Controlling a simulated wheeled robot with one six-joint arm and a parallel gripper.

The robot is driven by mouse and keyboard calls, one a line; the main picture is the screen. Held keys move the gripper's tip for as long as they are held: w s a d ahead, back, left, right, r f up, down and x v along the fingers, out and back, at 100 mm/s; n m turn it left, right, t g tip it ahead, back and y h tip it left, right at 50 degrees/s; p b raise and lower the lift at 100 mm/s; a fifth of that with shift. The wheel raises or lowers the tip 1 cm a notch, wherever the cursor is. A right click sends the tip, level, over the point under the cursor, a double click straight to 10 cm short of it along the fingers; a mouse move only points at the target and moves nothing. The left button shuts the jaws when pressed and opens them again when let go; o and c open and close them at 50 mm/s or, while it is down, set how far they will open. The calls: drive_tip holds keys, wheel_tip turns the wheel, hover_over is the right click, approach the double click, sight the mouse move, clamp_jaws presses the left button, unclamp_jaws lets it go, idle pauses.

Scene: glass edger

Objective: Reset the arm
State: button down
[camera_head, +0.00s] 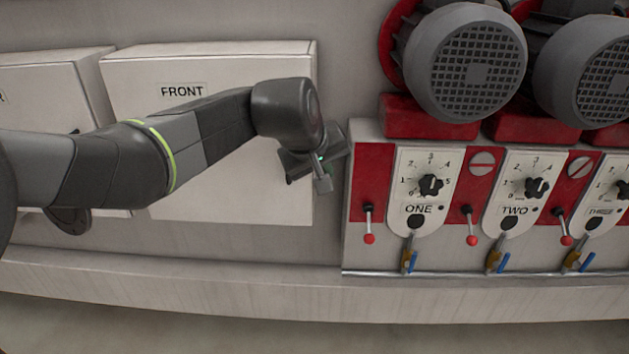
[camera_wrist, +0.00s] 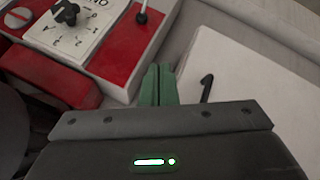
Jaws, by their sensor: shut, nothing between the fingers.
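My arm reaches in from the left in the head view, in front of the white box labelled FRONT (camera_head: 215,60). My gripper (camera_head: 325,184) is at the right end of that box, just left of the red and white control panel. In the wrist view my gripper (camera_wrist: 158,82) shows two green fingers pressed together, with nothing between them. The fingers appear apart from the panel and the box.
The panel has dials marked ONE (camera_head: 430,185) and TWO (camera_head: 537,188), red-tipped levers (camera_head: 369,239) and blue-handled valves (camera_head: 412,262). Grey motors (camera_head: 465,65) stand above. A black hook-shaped handle (camera_wrist: 206,88) is on the white box. A ledge (camera_head: 250,285) runs below.

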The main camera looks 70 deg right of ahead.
drive_tip(key=shift+s+a+r, duration=0.2)
drive_tip(key=shift+s+r, duration=0.15)
drive_tip(key=shift+r, duration=0.2)
drive_tip(key=shift+w+f, duration=0.1)
